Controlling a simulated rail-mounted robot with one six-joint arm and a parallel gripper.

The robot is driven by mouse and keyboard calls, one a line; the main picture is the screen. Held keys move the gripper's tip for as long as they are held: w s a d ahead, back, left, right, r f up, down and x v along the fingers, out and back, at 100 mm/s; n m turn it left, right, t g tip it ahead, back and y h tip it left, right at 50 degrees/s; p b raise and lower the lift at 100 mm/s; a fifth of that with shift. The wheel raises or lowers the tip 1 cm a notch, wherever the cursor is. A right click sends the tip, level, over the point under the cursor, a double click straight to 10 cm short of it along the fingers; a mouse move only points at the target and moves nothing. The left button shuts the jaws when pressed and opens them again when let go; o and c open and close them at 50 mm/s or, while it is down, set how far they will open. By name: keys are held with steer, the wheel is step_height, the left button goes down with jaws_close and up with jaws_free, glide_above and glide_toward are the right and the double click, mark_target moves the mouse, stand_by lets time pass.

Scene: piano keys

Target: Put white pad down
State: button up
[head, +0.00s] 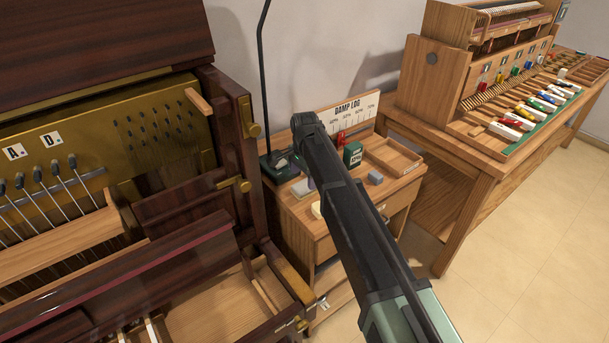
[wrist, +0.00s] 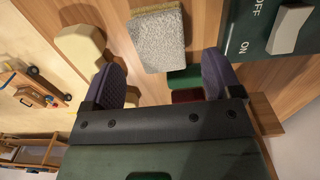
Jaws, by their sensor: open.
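A whitish-grey textured pad (wrist: 158,42) with a tan edge lies on the wooden tabletop in the wrist view, ahead of and between my fingers. My gripper (wrist: 161,62) is open, with its purple-grey fingers on either side and apart from the pad. In the head view my arm hides most of the gripper, and a pale piece that looks like the pad (head: 301,188) shows left of the arm on the small table. A cream rounded block (wrist: 80,47) lies left of the pad in the wrist view; it also shows near the table's front edge (head: 316,210).
A dark green ON/OFF switch base (wrist: 285,30) stands right of the pad in the wrist view. The small table also bears a green box (head: 353,154), a grey block (head: 375,177), an empty wooden tray (head: 393,157) and a DAMP LOG board (head: 348,110).

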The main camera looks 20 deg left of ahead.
mark_target(305, 185)
step_height(305, 185, up, 7)
steer(key=p, duration=0.5)
steer(key=shift+r, duration=0.15)
steer(key=s+d+n, duration=0.2)
steer(key=s+d, duration=0.3)
steer(key=d, duration=0.9)
steer(key=s+d+n, duration=0.1)
steer(key=s+d, duration=0.4)
steer(key=d, duration=0.8)
steer(key=s+d+n, duration=0.4)
steer(key=s+d, duration=0.9)
steer(key=d, duration=0.1)
steer(key=shift+s+d, duration=0.25)
steer(key=shift+o, duration=0.5)
steer(key=shift+w, duration=0.2)
steer(key=shift+a, duration=0.1)
